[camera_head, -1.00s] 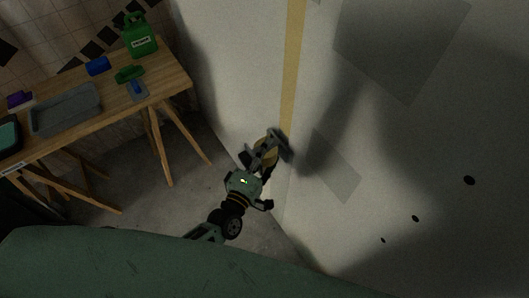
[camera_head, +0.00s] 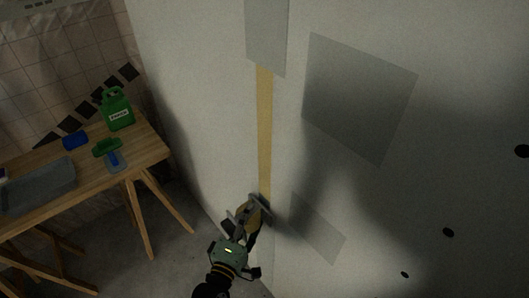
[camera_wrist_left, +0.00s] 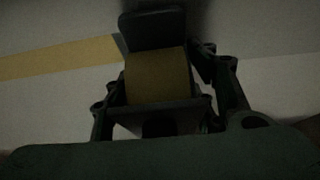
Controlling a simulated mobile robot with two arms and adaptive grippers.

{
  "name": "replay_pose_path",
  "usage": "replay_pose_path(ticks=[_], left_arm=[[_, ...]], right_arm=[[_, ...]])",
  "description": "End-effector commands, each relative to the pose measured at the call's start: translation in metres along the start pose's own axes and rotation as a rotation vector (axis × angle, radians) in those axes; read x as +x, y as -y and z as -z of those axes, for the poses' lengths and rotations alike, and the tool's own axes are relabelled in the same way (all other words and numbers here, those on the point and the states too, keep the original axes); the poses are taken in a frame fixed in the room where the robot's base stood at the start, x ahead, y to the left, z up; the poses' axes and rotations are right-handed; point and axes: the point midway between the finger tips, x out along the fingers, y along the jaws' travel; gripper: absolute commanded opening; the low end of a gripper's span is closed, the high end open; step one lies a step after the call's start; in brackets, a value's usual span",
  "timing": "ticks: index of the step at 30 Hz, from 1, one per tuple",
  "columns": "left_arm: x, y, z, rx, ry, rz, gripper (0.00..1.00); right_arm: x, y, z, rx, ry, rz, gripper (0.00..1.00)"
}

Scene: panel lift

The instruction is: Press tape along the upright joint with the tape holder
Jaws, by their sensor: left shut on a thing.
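My left gripper (camera_head: 240,228) is shut on the tape holder (camera_head: 259,203), low on the upright joint. The holder carries a yellow tape roll, and its dark head is at the wall. The left wrist view shows the yellow roll (camera_wrist_left: 157,76) in the holder (camera_wrist_left: 154,31) between my fingers. A yellow tape strip (camera_head: 265,130) runs straight up the wall from the holder to a grey patch near the top. The strip also shows in the left wrist view (camera_wrist_left: 55,56). Whether the holder touches the wall is hard to tell. My right gripper is not in view.
At left a wooden trestle table (camera_head: 140,150) bears a green canister (camera_head: 117,110), a blue item (camera_head: 75,140), a green tool (camera_head: 107,147) and a grey tray (camera_head: 38,185). The pale wall has grey patches (camera_head: 360,97) and dark holes (camera_head: 448,232). Floor shows between table and wall.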

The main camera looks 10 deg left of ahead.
Motion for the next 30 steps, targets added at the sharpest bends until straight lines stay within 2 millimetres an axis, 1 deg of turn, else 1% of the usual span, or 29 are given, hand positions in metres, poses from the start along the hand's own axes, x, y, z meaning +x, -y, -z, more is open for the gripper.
replay_pose_path(ticks=[30], left_arm=[[0.008,-0.0015,-0.0038,0.0,-0.001,-0.004,0.24]], right_arm=[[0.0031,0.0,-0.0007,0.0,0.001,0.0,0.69]])
